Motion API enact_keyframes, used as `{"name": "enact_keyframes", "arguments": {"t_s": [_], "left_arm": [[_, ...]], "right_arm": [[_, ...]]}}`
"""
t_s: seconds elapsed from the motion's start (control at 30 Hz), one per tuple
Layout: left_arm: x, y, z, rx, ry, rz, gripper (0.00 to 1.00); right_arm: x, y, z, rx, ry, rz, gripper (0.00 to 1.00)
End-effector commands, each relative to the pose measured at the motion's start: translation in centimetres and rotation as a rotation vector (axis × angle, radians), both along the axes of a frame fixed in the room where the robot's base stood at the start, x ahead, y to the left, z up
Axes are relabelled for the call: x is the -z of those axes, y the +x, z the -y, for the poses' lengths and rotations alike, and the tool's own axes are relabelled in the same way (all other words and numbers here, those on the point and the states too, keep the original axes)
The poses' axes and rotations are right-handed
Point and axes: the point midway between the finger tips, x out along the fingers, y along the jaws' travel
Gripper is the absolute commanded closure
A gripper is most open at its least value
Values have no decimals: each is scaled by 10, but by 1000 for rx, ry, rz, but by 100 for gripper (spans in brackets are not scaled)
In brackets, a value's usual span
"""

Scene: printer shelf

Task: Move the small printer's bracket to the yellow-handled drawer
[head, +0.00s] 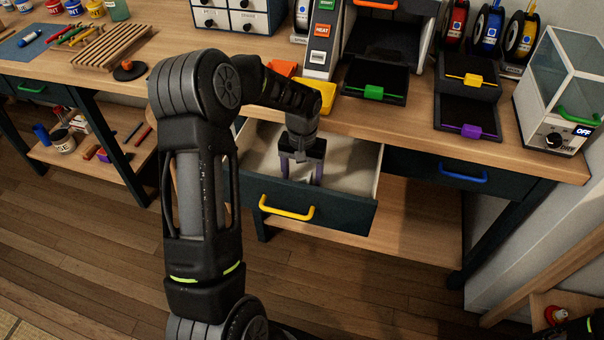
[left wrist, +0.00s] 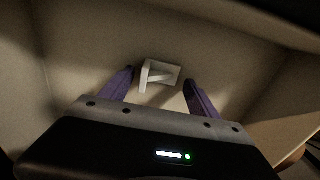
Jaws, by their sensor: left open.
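The yellow-handled drawer (head: 345,212) is pulled open below the bench top, its yellow handle (head: 286,208) on the dark front. My left gripper (head: 301,178) points down into the drawer with its purple fingers apart. In the left wrist view, a small pale angled bracket (left wrist: 160,75) lies on the drawer floor (left wrist: 95,62). It sits a little beyond and between the open fingertips (left wrist: 157,84), with a visible gap on both sides. In the head view, the fingers largely hide the bracket. My right gripper is not in view.
A bed with a green clip (head: 374,92) and trays with yellow (head: 473,80) and purple (head: 467,131) clips stand on the bench. A closed blue-handled drawer (head: 464,173) is to the right. A dryer box (head: 560,95) stands at the right end. Drawer walls surround my left gripper.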

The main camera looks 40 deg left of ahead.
Motion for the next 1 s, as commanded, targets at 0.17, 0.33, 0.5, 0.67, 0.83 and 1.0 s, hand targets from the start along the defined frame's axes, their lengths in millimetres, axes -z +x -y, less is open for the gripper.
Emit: {"name": "enact_keyframes", "arguments": {"t_s": [0.17, 0.33, 0.5, 0.67, 0.83, 1.0], "left_arm": [[-17, 1, 0, 0, 2, 3, 29], [-49, 1, 0, -1, 2, 5, 29], [-85, 1, 0, 0, 2, 5, 29], [-111, 1, 0, -1, 1, 3, 29], [-121, 0, 1, -1, 0, 0, 29], [-122, 0, 1, 0, 0, 0, 29]], "right_arm": [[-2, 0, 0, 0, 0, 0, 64], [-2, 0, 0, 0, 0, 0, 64], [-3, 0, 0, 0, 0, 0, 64], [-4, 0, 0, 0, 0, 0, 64], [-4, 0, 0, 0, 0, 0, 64], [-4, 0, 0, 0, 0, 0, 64]]}}
